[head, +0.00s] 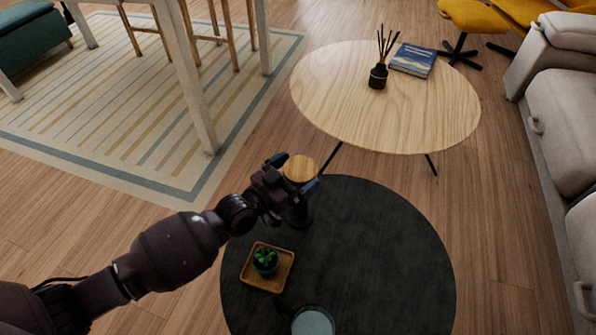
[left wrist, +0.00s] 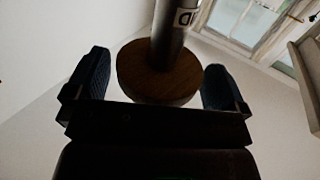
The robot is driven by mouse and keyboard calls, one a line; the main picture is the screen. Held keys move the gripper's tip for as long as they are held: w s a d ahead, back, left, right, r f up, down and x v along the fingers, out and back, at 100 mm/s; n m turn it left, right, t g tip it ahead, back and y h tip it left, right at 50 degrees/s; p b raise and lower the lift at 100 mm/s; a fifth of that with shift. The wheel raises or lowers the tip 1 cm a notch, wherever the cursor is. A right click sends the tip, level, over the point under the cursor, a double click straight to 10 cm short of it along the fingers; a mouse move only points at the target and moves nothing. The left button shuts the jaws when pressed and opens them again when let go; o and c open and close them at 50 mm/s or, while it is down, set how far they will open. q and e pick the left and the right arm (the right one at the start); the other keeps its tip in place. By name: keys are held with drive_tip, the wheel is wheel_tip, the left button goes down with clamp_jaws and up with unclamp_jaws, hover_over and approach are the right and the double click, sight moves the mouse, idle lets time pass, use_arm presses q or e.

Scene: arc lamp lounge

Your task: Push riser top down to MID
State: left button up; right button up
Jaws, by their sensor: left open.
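The riser has a round light-wood top (head: 300,168) on a dark post and base (head: 299,213), standing at the far left edge of the black round table (head: 375,250). My left gripper (head: 294,174) is open, with its blue-tipped fingers on either side of the wooden top in the head view. In the left wrist view the brown disc (left wrist: 158,84) shows between the open fingers (left wrist: 157,76). A grey post (left wrist: 172,35) with a partly visible white label meets the disc there. Contact between fingers and riser cannot be told. My right gripper is not in view.
On the black table, a small plant (head: 265,260) stands on a square wooden tray (head: 250,278), with a pale-blue-topped round item (head: 313,322) at the front. A light wood table (head: 430,115) beyond holds a reed diffuser (head: 378,76) and a book (head: 413,60). The black table's right side is clear.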

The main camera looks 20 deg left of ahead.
use_arm(q)
drive_tip(key=shift+w+d, duration=0.15)
drive_tip(key=shift+w, duration=0.1)
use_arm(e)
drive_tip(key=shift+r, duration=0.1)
use_arm(q)
drive_tip(key=c, duration=1.1)
wheel_tip(320, 180, down, 4)
drive_tip(key=shift+s+r+b, duration=0.1)
drive_tip(key=shift+s+b, duration=0.05)
drive_tip(key=shift+b, duration=0.7)
drive_tip(key=shift+f, duration=0.3)
drive_tip(key=shift+r, duration=0.15)
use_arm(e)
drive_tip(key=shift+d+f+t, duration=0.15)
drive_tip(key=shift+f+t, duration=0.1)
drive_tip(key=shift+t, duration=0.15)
use_arm(q)
drive_tip(key=o, duration=1.1)
drive_tip(key=shift+r, duration=0.1)
